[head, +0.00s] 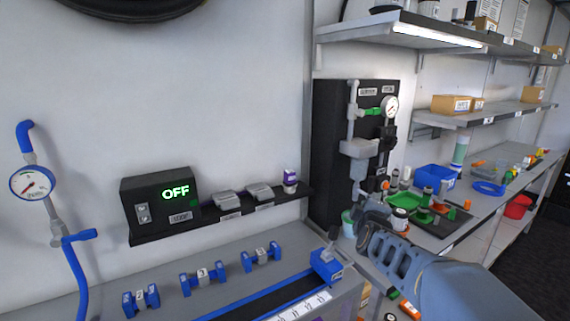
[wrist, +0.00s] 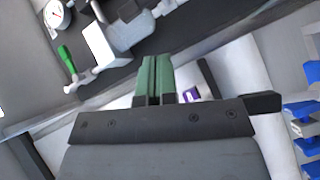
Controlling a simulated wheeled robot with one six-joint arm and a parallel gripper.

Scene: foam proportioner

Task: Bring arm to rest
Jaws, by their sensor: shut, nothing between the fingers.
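My gripper shows in the wrist view (wrist: 156,80) with its two green fingers pressed together and nothing between them. In the head view my blue-grey arm comes in from the lower right, reaching up and left in front of the workbench. The end of the arm is near the foot of the black wall panel (head: 335,150), and the fingertips are hard to make out there. In the wrist view the panel's gauge (wrist: 57,15) and green-handled valve (wrist: 66,58) lie beyond the fingers, at upper left.
A black box reading OFF (head: 158,197) stands on a wall shelf at left. Blue clamps (head: 203,277) and a blue-edged rail (head: 275,296) lie on the bench below. A cluttered side bench holds a blue bin (head: 434,178) and green parts (head: 425,212). Shelves (head: 400,33) hang above.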

